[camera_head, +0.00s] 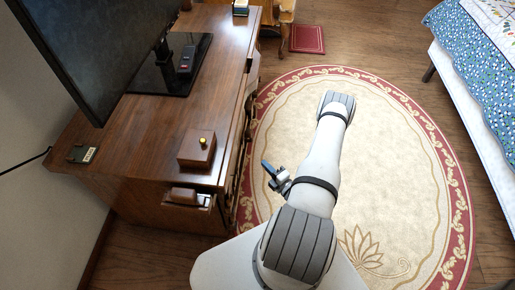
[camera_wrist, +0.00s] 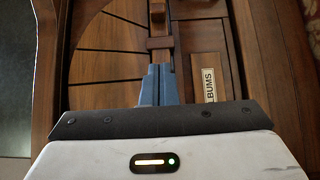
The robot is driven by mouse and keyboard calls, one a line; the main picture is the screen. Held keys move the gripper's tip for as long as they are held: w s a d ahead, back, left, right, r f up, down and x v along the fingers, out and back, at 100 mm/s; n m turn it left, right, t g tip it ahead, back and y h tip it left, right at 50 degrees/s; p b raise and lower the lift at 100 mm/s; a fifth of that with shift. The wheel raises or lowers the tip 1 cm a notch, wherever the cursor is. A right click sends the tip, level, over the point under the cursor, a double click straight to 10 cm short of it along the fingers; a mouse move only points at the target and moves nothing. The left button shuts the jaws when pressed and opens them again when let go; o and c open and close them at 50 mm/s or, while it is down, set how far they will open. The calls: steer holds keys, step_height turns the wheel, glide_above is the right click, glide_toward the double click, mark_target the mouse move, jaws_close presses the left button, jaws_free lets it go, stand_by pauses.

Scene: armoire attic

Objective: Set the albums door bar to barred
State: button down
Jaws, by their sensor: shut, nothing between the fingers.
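In the wrist view, a wooden panel carries a pale label (camera_wrist: 209,85) reading "ALBUMS", its lower end close to my gripper body. Left of the label a narrow wooden bar (camera_wrist: 158,14) runs up the picture, with a small block (camera_wrist: 159,43) across it. My gripper (camera_wrist: 158,70) is shut and empty, its blue fingertips just below this block. I cannot tell whether they touch it, or whether the bar stands barred. In the head view my gripper (camera_head: 267,167) shows by the cabinet's front; the albums door is hidden there.
The wooden cabinet (camera_head: 150,125) bears a dark screen (camera_head: 90,45), a small box with a yellow knob (camera_head: 203,142) and a remote-like object. An open compartment (camera_head: 185,198) shows at its near end. A round rug (camera_head: 385,170) covers clear floor; a bed (camera_head: 480,70) stands right.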

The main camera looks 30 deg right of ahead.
steer(key=b, duration=0.2)
glide_toward(247, 136)
steer(key=w+a, duration=0.3)
steer(key=a, duration=0.1)
steer(key=shift+w+d+f+b, duration=0.1)
steer(key=shift+w+d+b, duration=0.3)
steer(key=shift+w+d, duration=0.95)
steer(key=shift+d, duration=0.1)
